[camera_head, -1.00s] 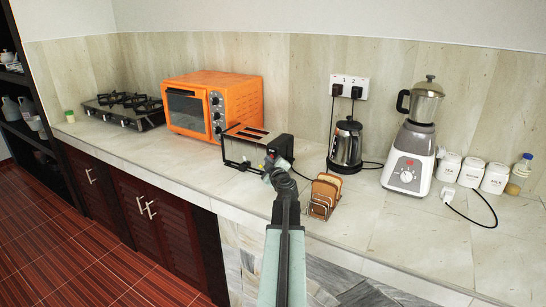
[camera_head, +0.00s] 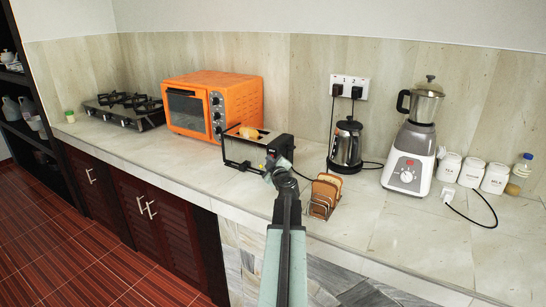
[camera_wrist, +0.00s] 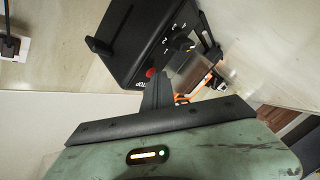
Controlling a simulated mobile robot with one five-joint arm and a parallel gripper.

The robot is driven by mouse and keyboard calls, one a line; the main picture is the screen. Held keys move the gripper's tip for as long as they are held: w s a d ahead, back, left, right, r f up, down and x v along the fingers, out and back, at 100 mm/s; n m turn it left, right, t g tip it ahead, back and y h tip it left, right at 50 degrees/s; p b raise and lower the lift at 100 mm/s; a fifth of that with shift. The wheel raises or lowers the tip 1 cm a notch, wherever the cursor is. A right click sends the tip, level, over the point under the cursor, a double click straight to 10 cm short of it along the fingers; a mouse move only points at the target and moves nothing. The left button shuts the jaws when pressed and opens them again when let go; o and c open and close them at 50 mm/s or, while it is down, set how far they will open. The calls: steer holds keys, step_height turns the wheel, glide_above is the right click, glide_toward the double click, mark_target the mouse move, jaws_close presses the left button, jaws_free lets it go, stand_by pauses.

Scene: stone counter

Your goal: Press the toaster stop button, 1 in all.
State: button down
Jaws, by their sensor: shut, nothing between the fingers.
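The black toaster (camera_head: 262,151) stands on the counter in the middle of the head view, with a toast slice (camera_head: 249,133) raised out of its top. In the wrist view, the toaster's end panel (camera_wrist: 140,35) shows a dark dial with numbers and a red stop button (camera_wrist: 150,72) with a label beside it. My gripper (camera_head: 270,167) is at the toaster's right end, shut and empty. In the wrist view my gripper (camera_wrist: 158,82) points at the panel, its tips very close to the red button. I cannot tell whether they touch.
An orange oven (camera_head: 240,100) stands behind and left of the toaster. A toast rack with bread (camera_head: 324,195) is just right of my arm. A kettle (camera_head: 346,148) and a blender (camera_head: 411,150) stand further right.

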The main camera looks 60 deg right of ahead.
steer(key=shift+a, duration=0.75)
steer(key=a, duration=0.5)
stand_by(0.3)
stand_by(0.6)
